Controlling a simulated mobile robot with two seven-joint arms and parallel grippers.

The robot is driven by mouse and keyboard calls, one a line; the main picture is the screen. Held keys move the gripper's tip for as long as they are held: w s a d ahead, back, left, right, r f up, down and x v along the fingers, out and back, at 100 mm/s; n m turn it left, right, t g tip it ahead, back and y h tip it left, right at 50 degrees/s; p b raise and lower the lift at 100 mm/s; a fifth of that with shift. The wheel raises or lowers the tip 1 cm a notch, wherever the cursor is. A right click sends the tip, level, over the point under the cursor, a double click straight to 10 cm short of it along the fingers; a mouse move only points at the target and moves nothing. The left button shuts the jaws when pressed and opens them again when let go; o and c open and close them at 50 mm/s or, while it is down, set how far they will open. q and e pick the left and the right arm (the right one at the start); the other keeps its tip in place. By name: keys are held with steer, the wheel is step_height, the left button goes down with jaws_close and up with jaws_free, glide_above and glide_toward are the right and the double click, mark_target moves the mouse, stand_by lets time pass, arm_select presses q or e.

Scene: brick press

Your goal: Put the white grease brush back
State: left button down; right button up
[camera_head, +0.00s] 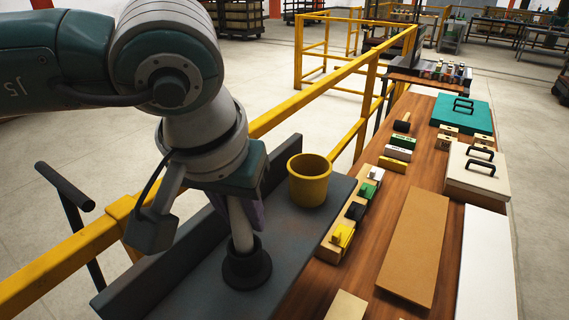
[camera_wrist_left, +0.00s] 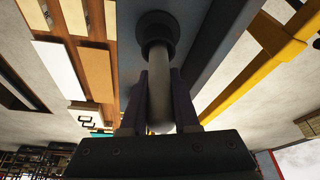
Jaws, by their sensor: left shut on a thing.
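The white grease brush (camera_head: 240,232) is upright with a slight tilt, its pale handle held by my left gripper (camera_head: 247,212). The brush's lower end meets the mouth of a dark round holder (camera_head: 247,269) on the grey shelf (camera_head: 190,278). In the left wrist view the handle (camera_wrist_left: 160,88) runs between the two dark fingers, and its far end goes into the ring of the holder (camera_wrist_left: 157,30). The brush head is hidden, and how deep it sits I cannot tell. My right gripper is not in view.
A yellow bucket (camera_head: 309,182) stands on the shelf right of the gripper. The shelf has a raised back edge (camera_head: 172,244), with a yellow railing (camera_head: 278,116) behind. A wooden table (camera_head: 385,200) to the right holds small blocks, boards and lidded boxes.

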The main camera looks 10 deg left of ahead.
arm_select(q)
steer(key=shift+f, duration=0.15)
steer(key=c, duration=0.7)
jaws_free()
steer(key=shift+o, duration=0.2)
steer(key=shift+r, duration=0.55)
steer(key=b+v, duration=0.4)
steer(key=v, duration=0.7)
steer(key=shift+s+r, duration=0.15)
steer(key=shift+r, duration=0.1)
